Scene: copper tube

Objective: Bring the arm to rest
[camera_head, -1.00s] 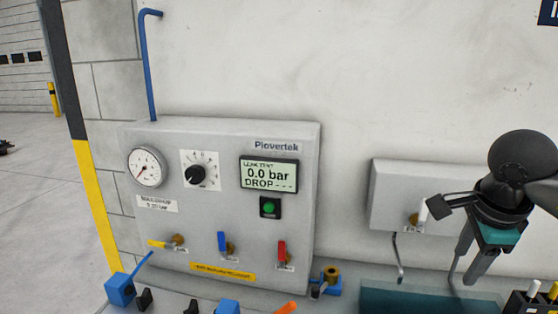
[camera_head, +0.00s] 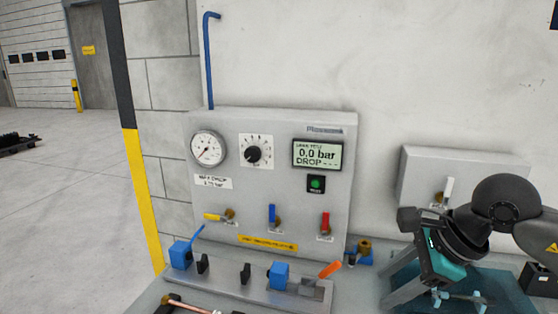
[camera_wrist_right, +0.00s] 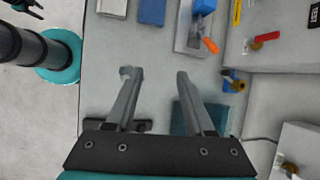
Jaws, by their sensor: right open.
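My right gripper (camera_head: 386,285) hangs over the right part of the bench, in front of the wall, its fingers pointing down and left. In the right wrist view its two fingers (camera_wrist_right: 155,74) stand apart with nothing between them, above the grey bench top. My left gripper does not show. A piece of copper tube (camera_head: 192,308) shows at the bottom edge of the head view, mostly cut off, well left of my right gripper.
A leak-test panel (camera_head: 270,190) stands at the wall. A fixture with blue blocks (camera_head: 279,275) and an orange lever (camera_head: 330,269) lies before it. A teal tray (camera_head: 500,290) is beneath my right arm. A smaller grey box (camera_head: 415,180) is behind the arm.

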